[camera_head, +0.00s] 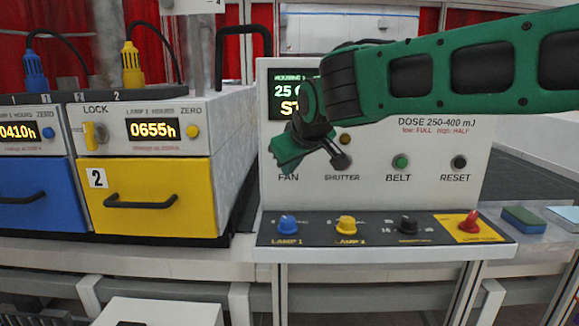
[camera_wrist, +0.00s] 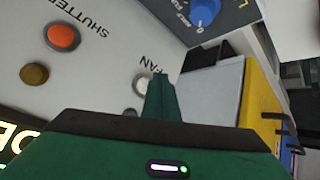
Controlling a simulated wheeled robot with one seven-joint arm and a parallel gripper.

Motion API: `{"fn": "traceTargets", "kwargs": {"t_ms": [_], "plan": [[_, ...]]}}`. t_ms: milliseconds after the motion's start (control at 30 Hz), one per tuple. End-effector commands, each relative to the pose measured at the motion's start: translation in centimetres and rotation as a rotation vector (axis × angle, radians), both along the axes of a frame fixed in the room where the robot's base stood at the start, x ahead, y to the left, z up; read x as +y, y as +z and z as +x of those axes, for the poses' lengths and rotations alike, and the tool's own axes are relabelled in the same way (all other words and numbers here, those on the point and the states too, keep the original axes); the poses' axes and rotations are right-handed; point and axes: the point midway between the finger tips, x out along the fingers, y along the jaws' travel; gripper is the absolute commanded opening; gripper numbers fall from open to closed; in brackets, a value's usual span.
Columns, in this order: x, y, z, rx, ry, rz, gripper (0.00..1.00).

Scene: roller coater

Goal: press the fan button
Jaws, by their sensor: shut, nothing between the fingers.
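The fan button (camera_wrist: 143,84) is a pale round button beside the FAN label (camera_wrist: 150,66) in the wrist view. In the head view my arm covers the button, and only the FAN label (camera_head: 288,177) shows below it. My gripper (camera_wrist: 159,82) is shut and empty. Its green fingertips lie right beside the fan button in the wrist view and partly overlap its edge; I cannot tell whether they touch it. In the head view my gripper (camera_head: 284,157) is in front of the left part of the panel (camera_head: 430,190).
The orange shutter button (camera_wrist: 63,37) and a brass button (camera_wrist: 35,73) are nearby. The belt button (camera_head: 400,162) and reset button (camera_head: 459,162) are to the right. Below, a ledge carries the blue knob (camera_head: 288,225), yellow knob (camera_head: 346,225) and red knob (camera_head: 470,222). A yellow drawer (camera_head: 150,200) stands left.

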Motion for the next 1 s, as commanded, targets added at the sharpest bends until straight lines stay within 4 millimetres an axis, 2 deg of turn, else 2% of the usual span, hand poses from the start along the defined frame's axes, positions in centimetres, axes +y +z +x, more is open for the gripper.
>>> {"fn": "traceTargets", "kwargs": {"t_ms": [233,1000], "plan": [[-0.02,-0.01,1.11,-0.001,0.002,0.000,0.00],[-0.02,0.02,1.15,-0.001,0.002,0.000,0.00]]}}
